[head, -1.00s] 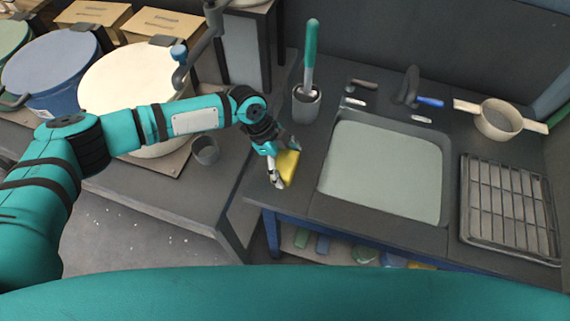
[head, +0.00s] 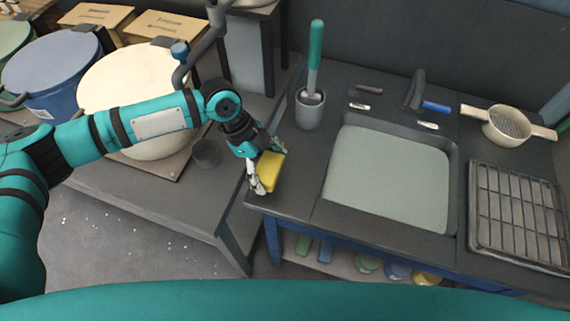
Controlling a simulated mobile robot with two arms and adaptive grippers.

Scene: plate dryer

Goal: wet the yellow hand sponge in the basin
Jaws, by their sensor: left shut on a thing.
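The yellow hand sponge (head: 270,167) is in the head view, left of the middle. My left gripper (head: 265,172) is shut on it and holds it over the left end of the sink counter, left of the basin. The fingers cover part of the sponge's sides. The basin (head: 388,175) is a rectangular sink with a flat pale grey-green surface inside. The sponge is outside the basin, apart from its left rim. My right gripper is not in view.
A grey holder (head: 310,110) with a teal-handled brush stands behind the sponge. A faucet (head: 415,92) with a blue part is behind the basin. A strainer (head: 508,126) and a drying rack (head: 520,215) are to the right. A grey cup (head: 206,153) is on the left table.

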